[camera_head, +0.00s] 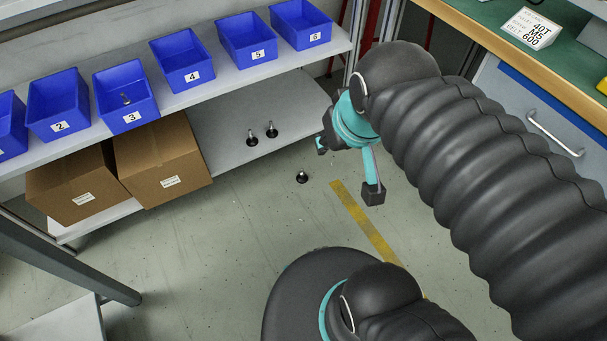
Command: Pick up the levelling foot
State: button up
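A levelling foot (302,177) with a dark round base and a short stem stands on the grey floor, just in front of the lower shelf. Two similar feet stand on the lower shelf, one on the left (252,139) and one on the right (271,130). A small dark piece that looks like another foot (126,98) lies in blue bin 3. My gripper (347,169) is to the right of the floor foot in the picture. Its two fingers are spread wide, with nothing seen between them. Its height above the floor is hard to tell.
A row of numbered blue bins (184,75) stands on the upper shelf (205,88). Cardboard boxes (160,165) fill the left of the lower shelf (225,157). A green-topped bench (480,22) is at upper right. Yellow tape (362,222) marks the floor, which is open around the foot.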

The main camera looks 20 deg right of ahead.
aim_at(302, 178)
jog(key=u, duration=1.7)
jog(key=k, duration=0.85)
jog(key=z, duration=1.85)
jog(key=i, duration=0.5)
jog(key=u, duration=0.1)
